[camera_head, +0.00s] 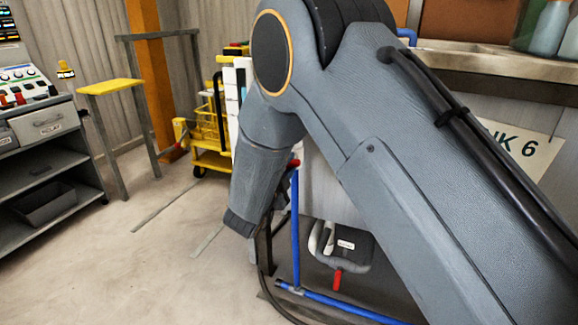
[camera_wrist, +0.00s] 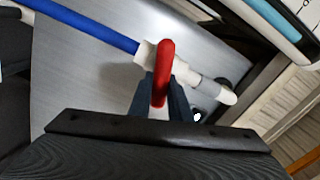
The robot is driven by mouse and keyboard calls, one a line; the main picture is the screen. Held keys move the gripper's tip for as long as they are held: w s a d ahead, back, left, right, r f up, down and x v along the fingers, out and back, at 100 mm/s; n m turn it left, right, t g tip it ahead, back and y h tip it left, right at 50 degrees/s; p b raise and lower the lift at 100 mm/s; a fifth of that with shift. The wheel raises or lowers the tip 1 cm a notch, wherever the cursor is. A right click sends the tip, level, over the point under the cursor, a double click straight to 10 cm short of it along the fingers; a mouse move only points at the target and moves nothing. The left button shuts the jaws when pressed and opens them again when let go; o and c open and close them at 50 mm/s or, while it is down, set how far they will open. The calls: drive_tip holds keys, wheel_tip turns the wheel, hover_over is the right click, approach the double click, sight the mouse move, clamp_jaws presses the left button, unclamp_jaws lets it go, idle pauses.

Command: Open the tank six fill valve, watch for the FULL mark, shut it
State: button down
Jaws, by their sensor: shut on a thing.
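The tank six sign (camera_head: 535,150) shows partly, reading "NK 6", on the grey tank at the right; my arm covers much of the tank. In the wrist view, the red valve handle (camera_wrist: 165,72) sits on a white fitting between a blue pipe (camera_wrist: 95,25) and a grey-white outlet piece. My gripper (camera_wrist: 160,95) is shut on the red handle, one dark finger on each side. In the head view, a bit of red (camera_head: 295,162) shows at the top of the blue upright pipe (camera_head: 295,225); my gripper is mostly hidden there. No FULL mark is readable.
A second red handle (camera_head: 337,280) hangs low beside a grey labelled unit (camera_head: 345,245). A blue pipe (camera_head: 340,303) runs along the floor. A yellow cart (camera_head: 207,135), a yellow-topped stand (camera_head: 110,87) and a control desk (camera_head: 40,125) stand left. Floor between is clear.

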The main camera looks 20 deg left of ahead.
drive_tip(key=shift+f+m+b, duration=0.15)
drive_tip(key=shift+m+b, duration=0.2)
drive_tip(key=shift+m, duration=0.6)
drive_tip(key=shift+f+m+b, duration=0.15)
drive_tip(key=shift+m+b, duration=0.2)
drive_tip(key=shift+m, duration=0.6)
drive_tip(key=shift+d, duration=0.1)
drive_tip(key=c, duration=1.6)
unclamp_jaws()
drive_tip(key=shift+c, duration=0.2)
drive_tip(key=shift+s, duration=0.1)
drive_tip(key=s, duration=0.7)
drive_tip(key=shift+s+a+p, duration=0.3)
drive_tip(key=shift+s+a, duration=0.05)
